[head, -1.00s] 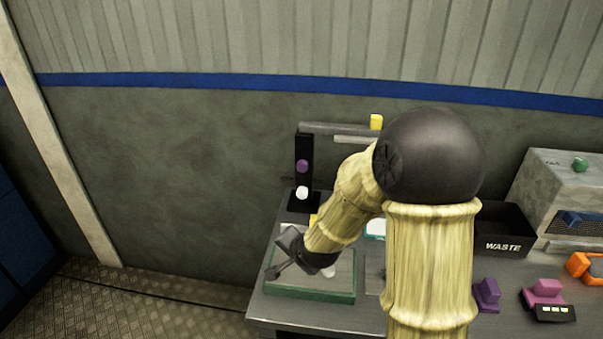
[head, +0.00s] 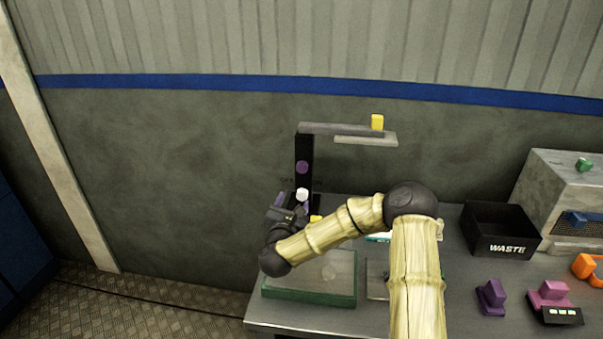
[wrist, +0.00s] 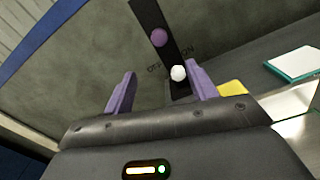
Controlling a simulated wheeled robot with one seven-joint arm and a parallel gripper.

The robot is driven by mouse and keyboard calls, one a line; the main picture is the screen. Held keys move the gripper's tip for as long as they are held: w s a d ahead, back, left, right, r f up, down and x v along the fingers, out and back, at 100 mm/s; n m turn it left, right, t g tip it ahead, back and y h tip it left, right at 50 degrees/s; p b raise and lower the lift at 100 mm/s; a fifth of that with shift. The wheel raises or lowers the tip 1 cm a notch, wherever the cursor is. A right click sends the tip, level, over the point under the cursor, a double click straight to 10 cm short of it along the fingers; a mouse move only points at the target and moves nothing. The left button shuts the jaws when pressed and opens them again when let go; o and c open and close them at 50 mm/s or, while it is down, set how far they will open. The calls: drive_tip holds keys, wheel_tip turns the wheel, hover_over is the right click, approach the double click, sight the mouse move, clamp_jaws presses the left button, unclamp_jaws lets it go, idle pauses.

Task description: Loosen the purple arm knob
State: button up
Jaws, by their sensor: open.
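The purple arm knob (head: 302,167) is on the upper part of a black upright post (head: 304,150). A white knob (head: 302,195) sits below it on the same post. In the wrist view the purple knob (wrist: 159,37) is above and beyond my fingertips, and the white knob (wrist: 179,73) appears between them, near the right finger. My gripper (wrist: 157,84) is open and empty, with two purple fingers. In the head view my gripper (head: 294,208) is low in front of the post; its fingers are mostly hidden there.
A green-edged tray (head: 308,296) lies at the front left of the bench. A black waste bin (head: 497,246) and purple blocks (head: 491,297) stand to the right. The wall is close behind the post.

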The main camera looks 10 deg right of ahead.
sight(302, 169)
drive_tip(key=p+x, duration=0.4)
drive_tip(key=x, duration=1.3)
drive_tip(key=shift+w+p, duration=0.2)
drive_tip(key=shift+p, duration=0.2)
drive_tip(key=shift+f, duration=0.1)
drive_tip(key=c, duration=1)
